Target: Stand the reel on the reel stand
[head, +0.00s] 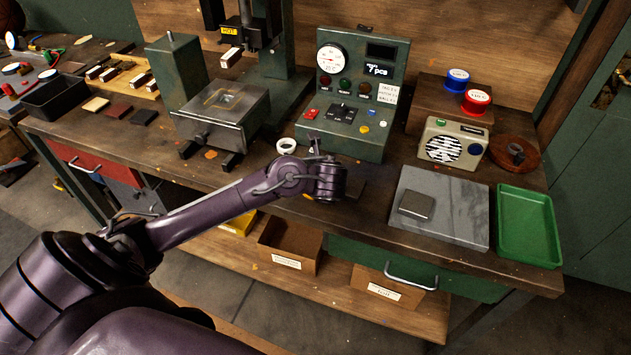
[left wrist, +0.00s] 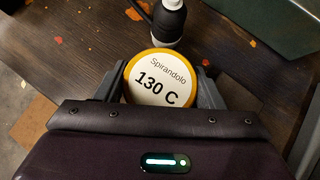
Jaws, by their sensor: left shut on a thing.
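The reel (left wrist: 158,82) has a yellow rim and a white face reading "Spirandolo 130 C". It sits between the two fingers of my left gripper (left wrist: 160,90) in the left wrist view, and the gripper is shut on it. In the head view my left gripper (head: 328,190) is over the front edge of the bench, and its own wrist hides the reel. My right gripper is not in view.
A radio (head: 453,143) stands in front of the brown block. A grey slab (head: 455,215) and a green tray (head: 527,225) lie at the right. A green gauge panel (head: 350,95) stands behind my gripper.

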